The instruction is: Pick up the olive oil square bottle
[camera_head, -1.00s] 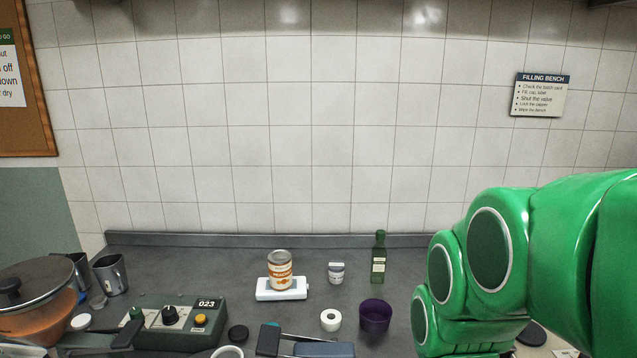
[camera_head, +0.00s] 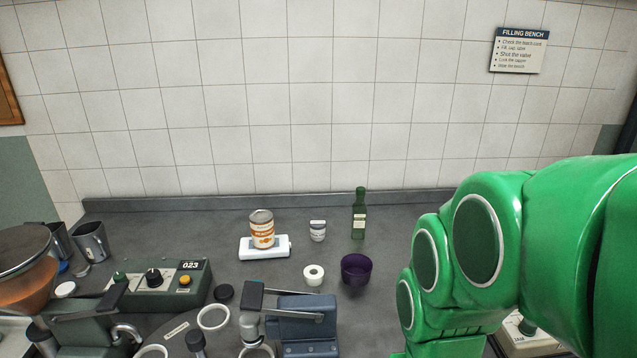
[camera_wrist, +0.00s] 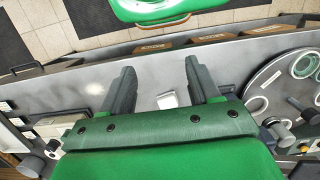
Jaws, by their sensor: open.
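The olive oil square bottle (camera_head: 359,214) is dark green with a pale label. It stands upright at the back of the grey bench, near the wall, in the head view. I cannot make it out in the wrist view. My gripper (camera_wrist: 158,82) shows in the wrist view with its two dark green fingers apart and nothing between them. It is above the bench and away from the bottle. In the head view my green arm fills the right side, and the gripper itself is out of that frame.
A purple cup (camera_head: 356,269) and a white roll (camera_head: 314,274) stand in front of the bottle. A small white jar (camera_head: 318,231) and an orange-labelled can (camera_head: 262,229) on a white scale (camera_head: 265,248) are left of it. A control box (camera_head: 155,285) and a capper (camera_head: 300,320) occupy the front.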

